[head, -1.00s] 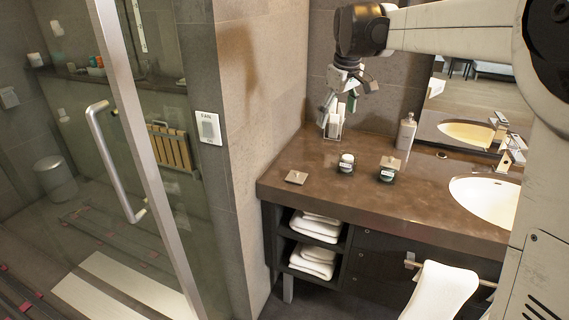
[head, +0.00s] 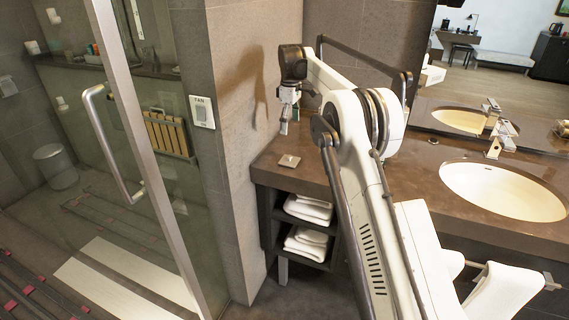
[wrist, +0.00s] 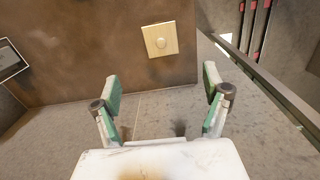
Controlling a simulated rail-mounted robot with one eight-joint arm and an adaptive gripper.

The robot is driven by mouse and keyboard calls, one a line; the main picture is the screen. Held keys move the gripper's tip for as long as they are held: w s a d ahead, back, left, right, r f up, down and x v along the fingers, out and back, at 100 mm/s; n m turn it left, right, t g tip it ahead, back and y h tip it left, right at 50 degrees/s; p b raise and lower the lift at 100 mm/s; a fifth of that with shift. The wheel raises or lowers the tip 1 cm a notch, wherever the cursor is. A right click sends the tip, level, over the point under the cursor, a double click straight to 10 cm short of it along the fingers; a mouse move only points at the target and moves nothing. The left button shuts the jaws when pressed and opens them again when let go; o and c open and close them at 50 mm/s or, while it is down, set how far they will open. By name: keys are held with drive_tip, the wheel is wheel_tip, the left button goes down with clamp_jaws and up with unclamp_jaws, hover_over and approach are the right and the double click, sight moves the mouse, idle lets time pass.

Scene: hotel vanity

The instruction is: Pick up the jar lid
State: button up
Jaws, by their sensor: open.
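The jar lid (head: 289,161) is a small square beige plate with a round knob. It lies flat on the brown counter near its left front corner. In the wrist view the lid (wrist: 160,39) lies beyond the fingertips, roughly centred between them, with its knob facing the camera. My gripper (head: 284,128) hangs above the counter, close to the wall and behind the lid in the head view. In the wrist view my gripper (wrist: 161,82) is open, with its two green-padded fingers wide apart and nothing between them. The jars are hidden now, where my arm covers the counter.
The tiled wall (head: 238,110) borders the counter (head: 315,178) on the left. A sink (head: 500,190) and tap (head: 500,140) are at the right. Folded towels (head: 308,208) fill the shelves below. A glass shower door (head: 135,110) stands further left. The counter around the lid is clear.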

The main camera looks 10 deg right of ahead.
drive_tip(key=f, duration=0.1)
hover_over(289, 156)
drive_tip(key=f, duration=0.8)
drive_tip(key=shift+w, duration=0.25)
drive_tip(key=shift+s+d+f+p, duration=0.1)
drive_tip(key=shift+s+f+p, duration=0.05)
drive_tip(key=shift+f, duration=1.35)
drive_tip(key=shift+s+f+p, duration=0.1)
drive_tip(key=shift+f+p, duration=0.05)
drive_tip(key=shift+f, duration=1.3)
drive_tip(key=c, duration=1.2)
